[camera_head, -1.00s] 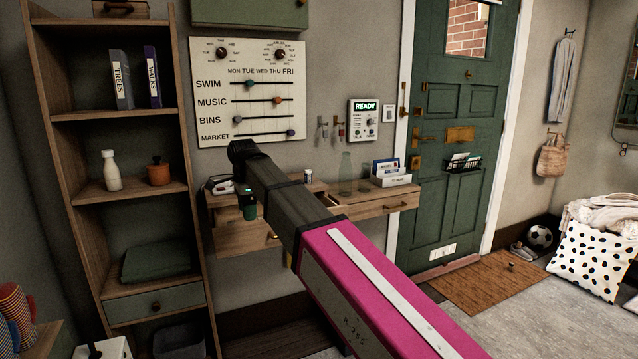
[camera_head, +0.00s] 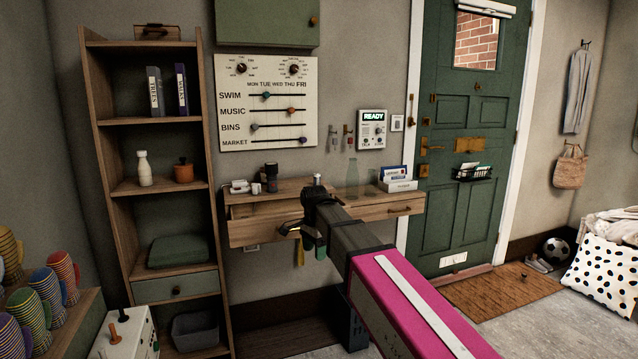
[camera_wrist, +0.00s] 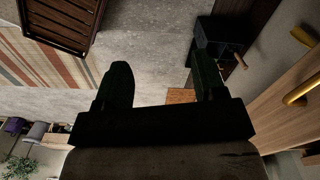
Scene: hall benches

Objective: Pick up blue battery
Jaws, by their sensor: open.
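I cannot make out a blue battery for certain in either view. Several small items stand on the wooden wall console (camera_head: 345,211), including a dark upright cylinder (camera_head: 271,177) and a small pale-topped item (camera_head: 318,180) partly hidden behind my arm; their details are too small to tell. My gripper (camera_head: 307,240) is in front of the console's drawer fronts, pointing left and down. In the wrist view my gripper (camera_wrist: 162,82) has its two dark fingers wide apart, with nothing between them. My wrist and arm hide part of the console.
A tall wooden shelf (camera_head: 111,225) stands left of the console. A glass bottle (camera_head: 352,178) and a letter holder (camera_head: 397,185) are on the console's right part. Brass drawer handles stick out.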

